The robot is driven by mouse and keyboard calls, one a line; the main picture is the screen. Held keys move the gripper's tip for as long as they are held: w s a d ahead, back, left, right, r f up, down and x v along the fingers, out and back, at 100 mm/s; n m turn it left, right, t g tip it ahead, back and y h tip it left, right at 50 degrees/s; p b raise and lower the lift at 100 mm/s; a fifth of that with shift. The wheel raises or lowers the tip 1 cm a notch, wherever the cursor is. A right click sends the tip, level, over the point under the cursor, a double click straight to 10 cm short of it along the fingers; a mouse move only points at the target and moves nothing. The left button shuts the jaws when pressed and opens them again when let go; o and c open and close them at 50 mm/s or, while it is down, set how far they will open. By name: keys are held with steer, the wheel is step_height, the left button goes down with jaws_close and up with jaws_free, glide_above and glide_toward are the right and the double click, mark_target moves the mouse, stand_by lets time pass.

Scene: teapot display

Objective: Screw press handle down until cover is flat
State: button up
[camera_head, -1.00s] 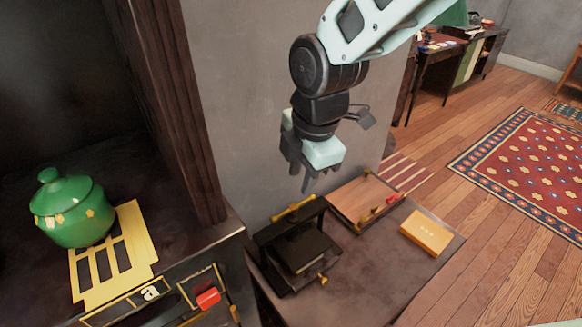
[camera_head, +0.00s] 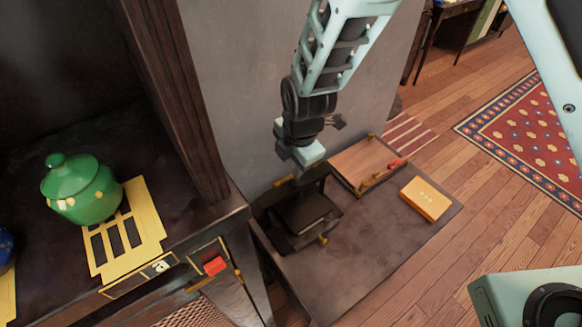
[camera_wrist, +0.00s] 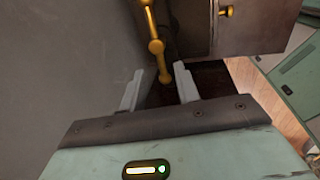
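The black press (camera_head: 300,212) stands on the low table against the grey wall. Its brass handle (camera_head: 284,181) shows only in part in the head view, beside my gripper. In the wrist view the handle (camera_wrist: 156,46) is a brass bar with a round knob midway, and its near end lies between my fingertips. My gripper (camera_wrist: 158,82) is open, with a gap on each side of the bar. In the head view its fingers are mostly hidden above the press. Whether the press cover is flat cannot be told.
A wooden board (camera_head: 362,162) with brass and red fittings and a yellow box (camera_head: 425,199) lie right of the press. The table's front is bare. A dark cabinet with a green pot (camera_head: 82,189) and a yellow rack (camera_head: 128,240) stands left.

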mark_target(290, 176)
steer(key=shift+w+a+f+p, duration=0.15)
steer(key=shift+w+f+p, duration=0.05)
steer(key=shift+f, duration=0.9)
steer(key=shift+w+a+f+p, duration=0.1)
steer(key=shift+w+f+p, duration=0.05)
steer(key=shift+f, duration=0.9)
jaws_close()
